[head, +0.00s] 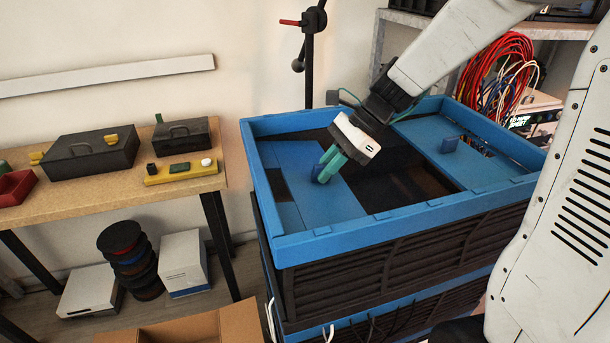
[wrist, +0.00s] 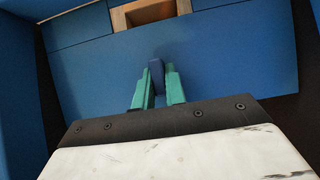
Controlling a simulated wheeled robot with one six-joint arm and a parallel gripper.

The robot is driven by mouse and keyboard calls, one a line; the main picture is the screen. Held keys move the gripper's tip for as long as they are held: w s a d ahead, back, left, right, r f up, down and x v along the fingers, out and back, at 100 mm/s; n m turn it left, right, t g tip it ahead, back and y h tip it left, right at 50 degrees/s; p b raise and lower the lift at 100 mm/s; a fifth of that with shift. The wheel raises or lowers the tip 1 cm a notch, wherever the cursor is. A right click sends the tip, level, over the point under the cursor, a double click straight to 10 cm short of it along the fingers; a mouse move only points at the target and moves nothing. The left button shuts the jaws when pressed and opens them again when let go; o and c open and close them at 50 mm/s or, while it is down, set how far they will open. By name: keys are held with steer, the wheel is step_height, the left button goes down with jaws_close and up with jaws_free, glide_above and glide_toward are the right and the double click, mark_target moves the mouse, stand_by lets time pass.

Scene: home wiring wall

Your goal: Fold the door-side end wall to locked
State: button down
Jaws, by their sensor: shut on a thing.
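A large crate with a blue rim (head: 395,215) and black slatted sides stands in the middle of the head view. A blue end wall panel (head: 296,208) lies folded inward at its left end, a little below the rim; it also fills much of the wrist view (wrist: 225,60). My gripper (head: 328,165) has green fingers, shut on the small blue tab (wrist: 157,70) standing up from this panel. The fingers partly hide the tab in the head view. A second blue panel (head: 480,165) with its own tab (head: 449,145) lies at the right end. I cannot tell whether either panel is locked.
A dark opening (head: 410,185) lies between the two panels. A wooden bench (head: 110,205) with black cases stands on the left. A cardboard box (head: 190,328) and black spools (head: 130,260) are on the floor. A shelf with red cable (head: 497,65) stands behind right.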

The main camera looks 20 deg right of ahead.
mark_target(321, 186)
steer(key=shift+f, duration=0.4)
steer(key=shift+a+f, duration=0.15)
steer(key=shift+f, duration=0.9)
steer(key=shift+a+f, duration=0.2)
steer(key=shift+f, duration=0.25)
steer(key=shift+a+f, duration=0.2)
steer(key=shift+f, duration=0.4)
